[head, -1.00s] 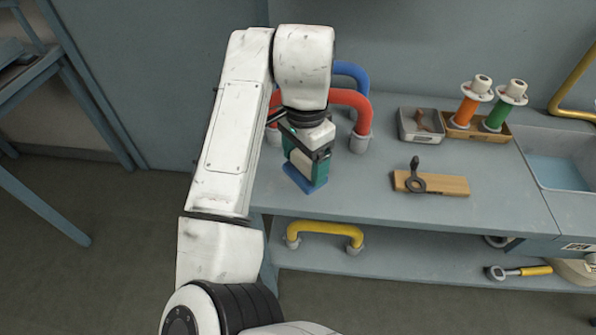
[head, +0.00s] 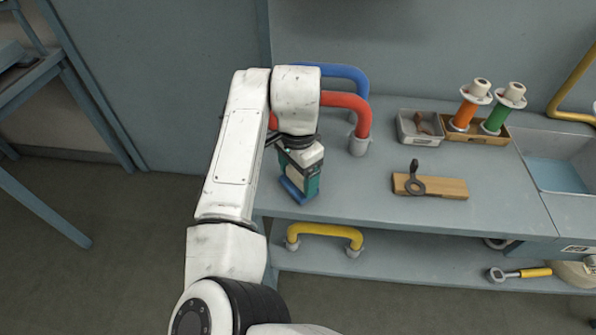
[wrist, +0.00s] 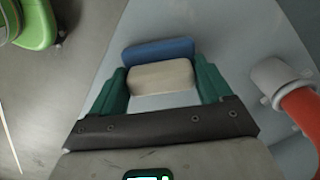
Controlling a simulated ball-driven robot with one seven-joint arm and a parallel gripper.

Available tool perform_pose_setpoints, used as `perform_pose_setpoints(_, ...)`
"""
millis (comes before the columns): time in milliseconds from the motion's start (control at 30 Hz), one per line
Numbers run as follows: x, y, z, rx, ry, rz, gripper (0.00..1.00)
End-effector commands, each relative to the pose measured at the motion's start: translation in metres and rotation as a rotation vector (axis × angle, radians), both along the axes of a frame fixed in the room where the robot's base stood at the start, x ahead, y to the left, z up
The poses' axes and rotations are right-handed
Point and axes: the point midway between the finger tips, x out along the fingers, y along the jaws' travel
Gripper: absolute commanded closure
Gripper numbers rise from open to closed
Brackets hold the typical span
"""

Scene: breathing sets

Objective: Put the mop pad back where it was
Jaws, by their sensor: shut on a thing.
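The mop pad, a cream block with a blue layer, shows in the wrist view (wrist: 162,76) between the green fingers of my gripper (wrist: 162,84). In the head view my gripper (head: 300,182) is over the left front part of the bench, with the pad's blue part (head: 291,190) at its lower end. The gripper is shut on the pad. The arm and fingers hide part of it. I cannot tell whether the pad touches the bench top.
Red (head: 345,101) and blue (head: 340,71) pipe handles stand behind the gripper. On the bench (head: 350,215) are a wooden block (head: 445,188) with a dark tool, a grey tray (head: 408,128) and a spool holder (head: 460,134). A yellow handle (head: 325,231) sits on the lower shelf.

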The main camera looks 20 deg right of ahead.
Motion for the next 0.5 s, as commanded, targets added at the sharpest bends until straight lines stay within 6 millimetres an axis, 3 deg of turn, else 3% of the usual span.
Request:
perform_pose_setpoints(233, 0.0, -0.0001, -0.0005, 0.0, 0.0, 0.0, 0.0)
perform_pose_setpoints(500, 0.0002, 0.0002, 0.0016, 0.001, -0.001, 0.0, 0.0)
